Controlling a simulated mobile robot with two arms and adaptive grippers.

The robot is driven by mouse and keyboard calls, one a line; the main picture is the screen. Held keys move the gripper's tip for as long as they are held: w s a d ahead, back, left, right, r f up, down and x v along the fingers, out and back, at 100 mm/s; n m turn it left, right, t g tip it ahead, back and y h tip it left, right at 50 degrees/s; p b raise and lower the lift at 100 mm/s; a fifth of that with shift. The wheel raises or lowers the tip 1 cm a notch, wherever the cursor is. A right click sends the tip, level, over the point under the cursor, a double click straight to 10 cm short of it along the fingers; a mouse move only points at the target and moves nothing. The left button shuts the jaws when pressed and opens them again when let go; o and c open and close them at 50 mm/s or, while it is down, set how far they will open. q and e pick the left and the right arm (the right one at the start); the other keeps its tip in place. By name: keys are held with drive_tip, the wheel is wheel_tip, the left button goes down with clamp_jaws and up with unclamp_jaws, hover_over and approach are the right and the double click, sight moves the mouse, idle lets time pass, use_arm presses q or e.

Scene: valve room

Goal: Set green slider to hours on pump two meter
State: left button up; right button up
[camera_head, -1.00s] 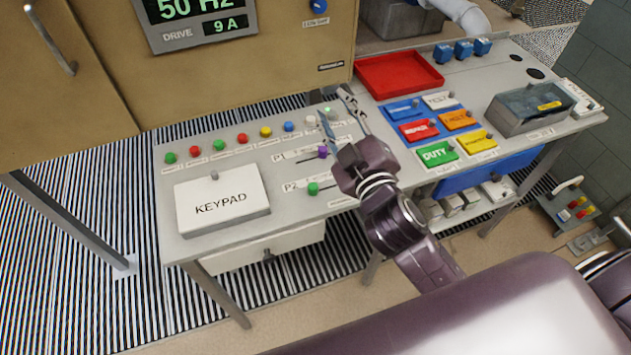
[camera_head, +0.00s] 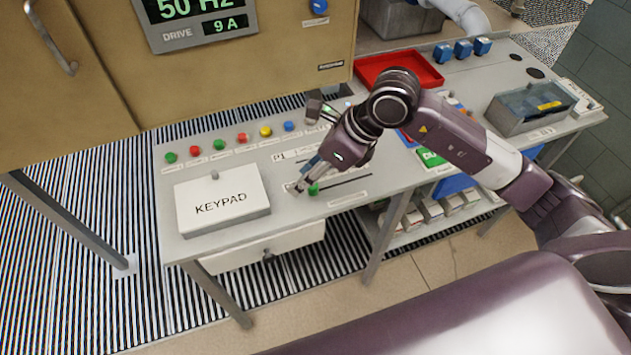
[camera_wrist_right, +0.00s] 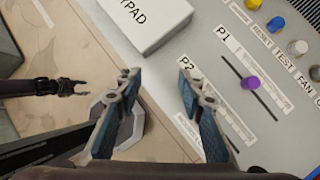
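The green slider (camera_head: 313,189) sits toward the left part of the P2 slot (camera_head: 345,182) on the grey console. My right gripper (camera_head: 300,180) is low over the console at this slider; contact cannot be told. The right wrist view shows its two fingers (camera_wrist_right: 158,80) apart with nothing between them. There the P2 label (camera_wrist_right: 185,62) is beside the right finger, and the green slider is hidden. The purple P1 slider (camera_wrist_right: 250,83) stands in its slot to the right; my arm hides it in the head view. My left gripper (camera_wrist_right: 72,87) shows small and open at the left of the wrist view.
The keypad box (camera_head: 222,203) stands left of the sliders. A row of coloured buttons (camera_head: 242,138) runs behind it. A red tray (camera_head: 395,68) and a grey bin (camera_head: 530,108) are farther right. My right arm covers part of the coloured blocks.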

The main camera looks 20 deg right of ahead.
sight(314, 185)
drive_tip(key=w+d+f+h, duration=0.1)
drive_tip(key=d+h, duration=0.2)
drive_tip(key=d, duration=0.3)
drive_tip(key=p+x, duration=0.1)
drive_tip(key=x, duration=0.4)
drive_tip(key=a+p+x, duration=0.1)
drive_tip(key=x, duration=0.1)
drive_tip(key=shift+w+f+p, duration=0.1)
drive_tip(key=shift+f+p, duration=0.1)
drive_tip(key=shift+p, duration=0.15)
clamp_jaws()
